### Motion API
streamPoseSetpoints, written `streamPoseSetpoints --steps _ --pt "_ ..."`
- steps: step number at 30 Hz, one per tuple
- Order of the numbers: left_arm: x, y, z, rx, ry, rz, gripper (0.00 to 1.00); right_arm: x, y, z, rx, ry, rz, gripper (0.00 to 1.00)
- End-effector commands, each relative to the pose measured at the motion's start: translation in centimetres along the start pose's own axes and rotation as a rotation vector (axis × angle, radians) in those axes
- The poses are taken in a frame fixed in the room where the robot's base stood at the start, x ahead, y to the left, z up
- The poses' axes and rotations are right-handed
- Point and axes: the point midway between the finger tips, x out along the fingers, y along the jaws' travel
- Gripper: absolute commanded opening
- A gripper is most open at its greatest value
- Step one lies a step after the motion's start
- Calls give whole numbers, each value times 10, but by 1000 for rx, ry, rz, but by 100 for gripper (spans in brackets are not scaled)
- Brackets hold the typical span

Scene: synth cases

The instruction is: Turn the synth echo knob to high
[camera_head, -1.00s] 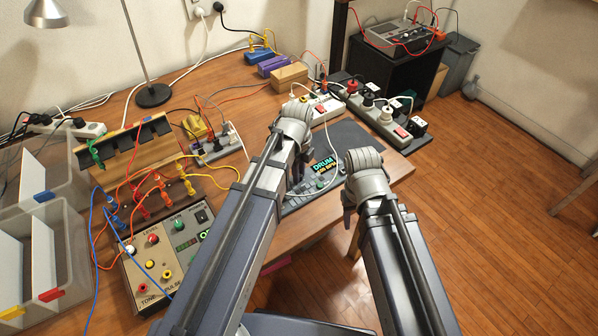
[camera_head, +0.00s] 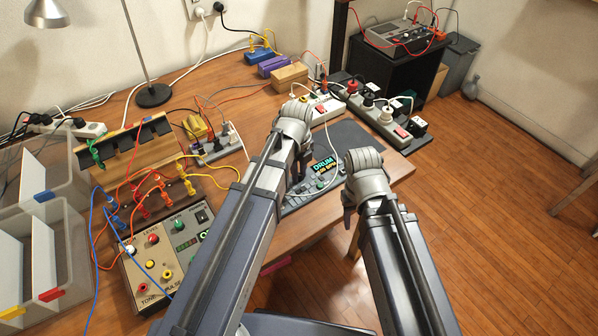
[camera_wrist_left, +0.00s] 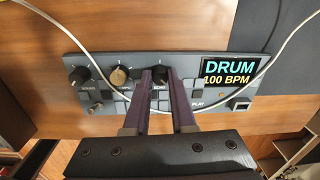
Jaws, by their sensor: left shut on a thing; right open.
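The grey synth (camera_head: 325,180) lies near the table's front edge, partly hidden by my left arm in the head view. In the left wrist view its panel (camera_wrist_left: 215,117) carries a row of knobs and a lit screen (camera_wrist_left: 228,70) reading DRUM, 100 BPM. My left gripper (camera_wrist_left: 160,76) is shut on the dark right-hand knob (camera_wrist_left: 160,71) of the row, a finger on each side. My right gripper (camera_head: 350,217) is open and empty, right of the synth.
A thin white cable (camera_wrist_left: 272,62) loops across the synth. A dark mat (camera_head: 362,140) and power strips (camera_head: 378,120) lie behind it. A beige box with knobs (camera_head: 130,265) and plugged wires stands at left.

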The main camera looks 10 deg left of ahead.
Motion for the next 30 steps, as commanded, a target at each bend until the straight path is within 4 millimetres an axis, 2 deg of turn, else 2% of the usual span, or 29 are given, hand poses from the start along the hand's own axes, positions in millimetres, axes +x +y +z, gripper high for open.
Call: streamPoseSetpoints --steps 3,4,12,23,30 --pt "0 0 0 0 0 0 0 0 0 0 0 0 0 50" --pt "0 0 0 0 0 0 25 0 0 0 0 0 0 50" --pt "0 0 0 0 0 0 54 0 0 0 0 0 0 50" --pt "-3 0 0 -1 0 0 54 -3 0 0 0 0 0 50" --pt "-22 0 0 -1 0 0 54 -22 2 1 0 0 0 50"
